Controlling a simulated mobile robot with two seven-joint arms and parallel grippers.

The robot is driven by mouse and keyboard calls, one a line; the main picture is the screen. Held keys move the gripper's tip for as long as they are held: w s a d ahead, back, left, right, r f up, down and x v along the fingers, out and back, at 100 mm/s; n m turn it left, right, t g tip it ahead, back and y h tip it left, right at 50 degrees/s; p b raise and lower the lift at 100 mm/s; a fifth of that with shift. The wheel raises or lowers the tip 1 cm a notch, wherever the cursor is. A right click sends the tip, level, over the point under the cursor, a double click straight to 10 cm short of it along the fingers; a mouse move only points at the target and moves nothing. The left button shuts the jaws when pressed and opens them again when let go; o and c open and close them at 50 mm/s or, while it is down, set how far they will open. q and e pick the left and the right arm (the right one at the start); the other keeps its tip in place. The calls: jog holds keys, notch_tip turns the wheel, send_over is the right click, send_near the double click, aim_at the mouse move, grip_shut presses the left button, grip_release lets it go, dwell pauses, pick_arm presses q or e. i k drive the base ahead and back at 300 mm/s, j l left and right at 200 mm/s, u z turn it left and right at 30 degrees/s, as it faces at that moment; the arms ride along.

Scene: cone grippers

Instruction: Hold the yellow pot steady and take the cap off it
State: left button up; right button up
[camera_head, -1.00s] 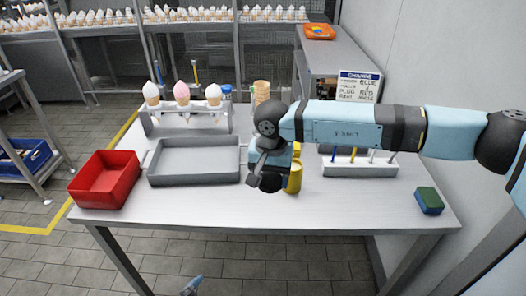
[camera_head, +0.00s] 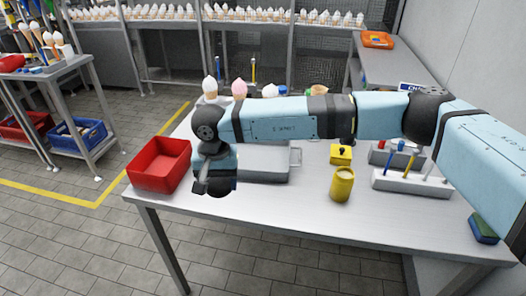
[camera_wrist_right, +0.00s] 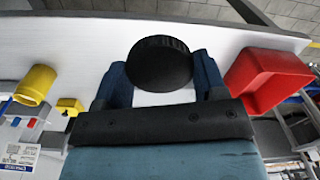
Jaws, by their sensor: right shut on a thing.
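My right gripper (camera_head: 215,183) is well to the left of the pot, over the front left of the table. In the right wrist view its two fingers (camera_wrist_right: 162,76) are shut on a round black cap with a ridged edge (camera_wrist_right: 160,60). In the head view my arm partly hides the cap. My left gripper is not in view.
A red bin (camera_head: 160,166) stands just left of my right gripper. A grey tray (camera_head: 265,170) lies behind it, partly hidden by my arm. A yellow box with a black knob (camera_head: 341,155) and a grey rack (camera_head: 412,186) stand near the pot. The front table edge is clear.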

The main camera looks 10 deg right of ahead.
aim_at(343, 180)
jog(key=l+u, duration=0.25)
jog(key=u, duration=0.2)
jog(key=l+u, duration=0.25)
jog(key=u, duration=0.15)
jog(key=l, duration=0.4)
jog(key=k+l, duration=0.1)
jog(key=l, duration=0.3)
